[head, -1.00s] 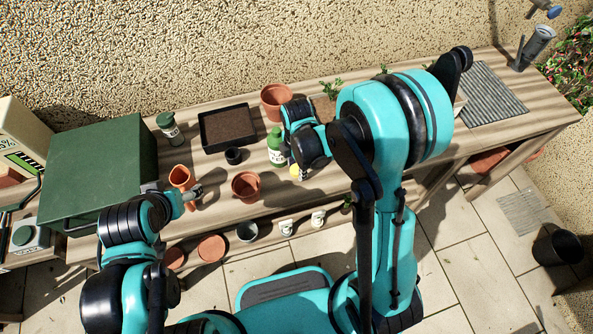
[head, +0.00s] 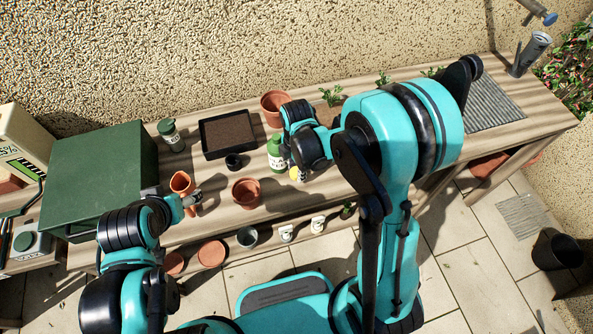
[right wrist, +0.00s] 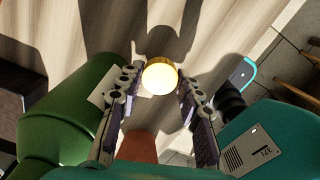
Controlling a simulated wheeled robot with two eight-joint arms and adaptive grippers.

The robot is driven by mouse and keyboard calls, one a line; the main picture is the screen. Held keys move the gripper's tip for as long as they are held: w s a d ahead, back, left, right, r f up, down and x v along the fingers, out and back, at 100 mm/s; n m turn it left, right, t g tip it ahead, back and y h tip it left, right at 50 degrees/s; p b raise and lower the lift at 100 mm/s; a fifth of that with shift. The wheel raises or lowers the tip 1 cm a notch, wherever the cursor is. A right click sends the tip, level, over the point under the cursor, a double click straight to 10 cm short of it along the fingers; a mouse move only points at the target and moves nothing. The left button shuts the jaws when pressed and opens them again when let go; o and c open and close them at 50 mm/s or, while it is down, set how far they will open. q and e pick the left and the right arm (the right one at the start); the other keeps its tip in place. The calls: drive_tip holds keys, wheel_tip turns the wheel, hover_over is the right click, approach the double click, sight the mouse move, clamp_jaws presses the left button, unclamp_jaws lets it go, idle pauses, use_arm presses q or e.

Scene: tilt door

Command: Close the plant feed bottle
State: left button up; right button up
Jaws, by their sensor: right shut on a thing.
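The green plant feed bottle (head: 277,155) with a white label stands upright on the wooden bench. Its large green body (right wrist: 62,120) fills the left of the right wrist view. My right gripper (head: 296,168) is just right of the bottle. It is shut on a round yellow cap (head: 298,174), which shows between the fingertips (right wrist: 160,80) in the right wrist view as a bright disc (right wrist: 160,77). The cap is apart from the bottle's top. My left gripper (head: 191,198) is by the orange pot at the left; its jaw opening is too small to tell.
A dark soil tray (head: 228,134), a small black pot (head: 233,161) and a terracotta pot (head: 246,192) stand left of the bottle. Another terracotta pot (head: 275,107) is behind it. A green-lidded jar (head: 171,134) and a large green box (head: 105,175) are farther left.

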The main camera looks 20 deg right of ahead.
wheel_tip(320, 180, up, 2)
drive_tip(key=shift+r+p, duration=0.1)
drive_tip(key=shift+p, duration=0.2)
use_arm(q)
wheel_tip(320, 180, up, 4)
drive_tip(key=p, duration=0.3)
use_arm(e)
drive_tip(key=s+d+r, duration=0.6)
drive_tip(key=s+d, duration=0.1)
drive_tip(key=s, duration=0.2)
drive_tip(key=shift+s+r, duration=0.2)
drive_tip(key=shift+r, duration=0.2)
use_arm(q)
drive_tip(key=shift+o, duration=0.4)
